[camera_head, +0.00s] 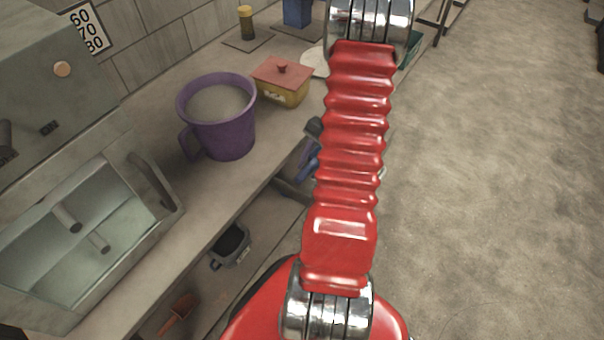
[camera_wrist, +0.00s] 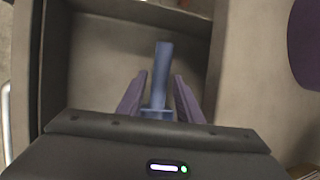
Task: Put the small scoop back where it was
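In the wrist view my gripper (camera_wrist: 160,92) has its two purple fingers on either side of a blue handle (camera_wrist: 163,62), apparently the small scoop's. The handle points away from the camera over a grey open box or bin (camera_wrist: 105,48). The rest of the scoop is hidden by my gripper's body. In the head view a bit of blue (camera_head: 309,168) shows at the counter's edge, mostly behind my red arm.
A purple jug (camera_head: 230,135) with grey contents and a yellow box with a red lid (camera_head: 283,82) stand on the counter (camera_head: 160,110). An orange scoop (camera_head: 179,312) and a dark container (camera_head: 230,245) are on the lower shelf. The floor at the right is clear.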

